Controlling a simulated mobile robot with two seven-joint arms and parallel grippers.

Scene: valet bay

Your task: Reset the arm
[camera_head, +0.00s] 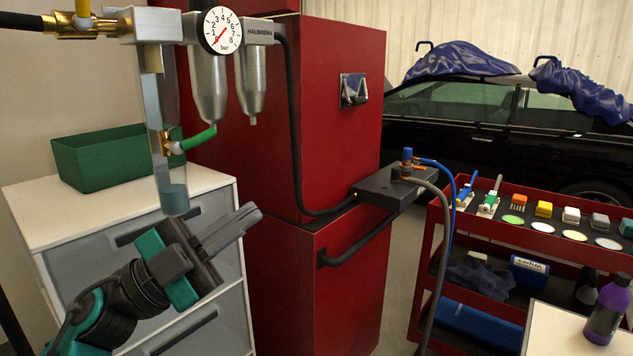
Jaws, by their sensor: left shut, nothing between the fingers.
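My left arm (105,312), teal and black, reaches in from the lower left. Its gripper (246,220) is shut with nothing between the fingers, which point up and to the right. It is held in front of the white and grey drawer cabinet (115,225), apart from other things as far as I can tell. The clear tube (172,195) of the air unit hangs just above and to the left of the fingers. My right gripper does not show.
A pressure gauge (222,30) sits on the air unit above. A green bin (105,160) stands on the cabinet.

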